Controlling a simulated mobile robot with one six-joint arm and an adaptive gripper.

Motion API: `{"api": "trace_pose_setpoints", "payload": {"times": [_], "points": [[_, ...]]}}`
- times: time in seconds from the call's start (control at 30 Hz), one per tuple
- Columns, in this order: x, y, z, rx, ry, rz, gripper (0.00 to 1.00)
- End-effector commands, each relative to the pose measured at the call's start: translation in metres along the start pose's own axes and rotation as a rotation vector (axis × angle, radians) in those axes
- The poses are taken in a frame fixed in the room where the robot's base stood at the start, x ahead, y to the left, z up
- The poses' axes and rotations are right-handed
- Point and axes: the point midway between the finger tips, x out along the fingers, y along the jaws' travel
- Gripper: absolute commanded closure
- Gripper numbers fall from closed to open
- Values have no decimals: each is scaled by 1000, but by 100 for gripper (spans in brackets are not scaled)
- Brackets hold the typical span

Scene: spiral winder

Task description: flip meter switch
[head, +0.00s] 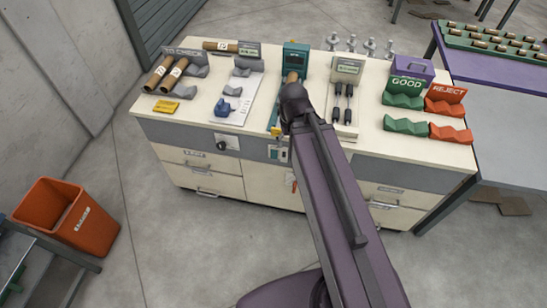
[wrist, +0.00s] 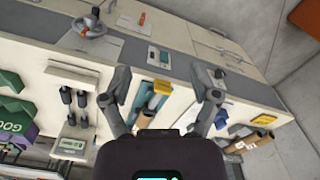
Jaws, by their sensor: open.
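In the wrist view the meter (wrist: 74,143) and probes are left of my gripper. In the head view my arm hides the gripper.
A teal device (head: 296,56) stands left of the meter, with a yellow block (wrist: 160,89) visible between my fingers. A knob (head: 227,142) is on the front face. Green and red cradles (head: 405,125) are at right. An orange bin (head: 68,215) stands on the floor.

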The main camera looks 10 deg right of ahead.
Motion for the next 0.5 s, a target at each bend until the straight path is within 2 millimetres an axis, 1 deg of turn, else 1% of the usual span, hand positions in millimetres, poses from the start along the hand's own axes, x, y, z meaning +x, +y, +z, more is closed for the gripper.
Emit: {"api": "trace_pose_setpoints", "payload": {"times": [0.03,0.07,0.1,0.17,0.2,0.4,0.5], "points": [[5,0,0,0,0,0,56],[7,0,0,0,0,0,65],[11,0,0,0,0,0,77],[18,0,0,0,0,0,95],[23,0,0,0,0,0,100],[45,0,0,-1,0,0,100],[50,0,0,-1,0,0,100]]}}
